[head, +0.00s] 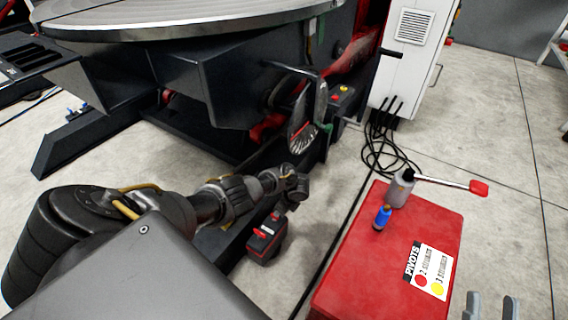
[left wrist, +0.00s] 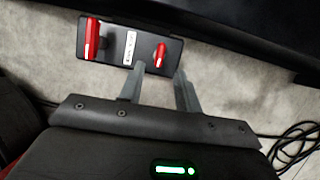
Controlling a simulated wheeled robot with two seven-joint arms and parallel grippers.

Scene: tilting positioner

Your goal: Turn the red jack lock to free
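A small black box (head: 266,240) with two red handles stands low beside the positioner's base. In the left wrist view, the box (left wrist: 127,48) shows a long red handle (left wrist: 92,40) at left, a white label too small to read, and a shorter red handle (left wrist: 160,55) at right. I cannot tell which handle is the jack lock. My left gripper (left wrist: 160,70) is open; its fingertips lie either side of the shorter handle in that view, with no visible grip. In the head view its fingers are not clear. My right gripper (head: 490,307) is open and empty at bottom right.
The positioner's dark frame (head: 195,85) stands above and behind the box. Black cables (head: 382,150) lie behind.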

